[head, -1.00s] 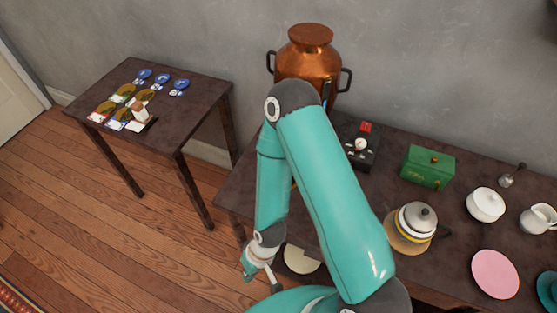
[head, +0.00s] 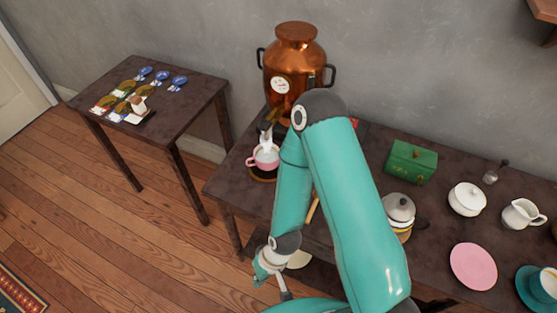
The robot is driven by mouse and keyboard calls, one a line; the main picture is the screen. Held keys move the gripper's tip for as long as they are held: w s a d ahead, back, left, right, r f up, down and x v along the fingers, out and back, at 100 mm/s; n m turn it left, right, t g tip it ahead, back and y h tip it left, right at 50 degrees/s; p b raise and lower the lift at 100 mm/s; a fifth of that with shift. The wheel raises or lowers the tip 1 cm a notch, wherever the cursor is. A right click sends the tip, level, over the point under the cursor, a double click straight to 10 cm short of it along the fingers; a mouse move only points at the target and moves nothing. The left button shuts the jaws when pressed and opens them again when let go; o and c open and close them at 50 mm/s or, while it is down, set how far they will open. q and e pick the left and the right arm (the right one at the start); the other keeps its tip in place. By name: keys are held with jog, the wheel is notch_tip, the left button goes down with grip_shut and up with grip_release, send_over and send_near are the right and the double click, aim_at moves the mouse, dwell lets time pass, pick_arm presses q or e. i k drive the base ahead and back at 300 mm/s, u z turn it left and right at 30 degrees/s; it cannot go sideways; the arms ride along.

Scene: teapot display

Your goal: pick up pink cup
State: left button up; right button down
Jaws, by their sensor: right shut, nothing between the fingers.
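The pink cup (head: 263,162) stands upright on a dark round base with a gold rim, below the tap of the copper urn (head: 295,62). A pale, steam-like shape shows at its mouth, and my right arm passes just to its right. My right gripper (head: 270,268) is low in the picture, in front of the table's front edge. It is shut and empty, well apart from the cup, and small in view. My left gripper is not in view.
On the long table (head: 430,222) stand a green box (head: 411,163), a kettle (head: 398,208), a white lidded bowl (head: 467,199), a creamer (head: 522,214), a pink plate (head: 473,267) and a teal saucer (head: 523,287). A side table (head: 185,95) holds cards. My right arm hides the table's middle.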

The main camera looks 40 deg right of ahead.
aim_at(263, 160)
jog(key=u, duration=2.85)
jog(key=i, duration=0.1)
jog(key=z, duration=4.05)
jog(key=k, duration=1)
jog(key=u, duration=0.3)
jog(key=i, duration=1.4)
jog(key=u, duration=0.1)
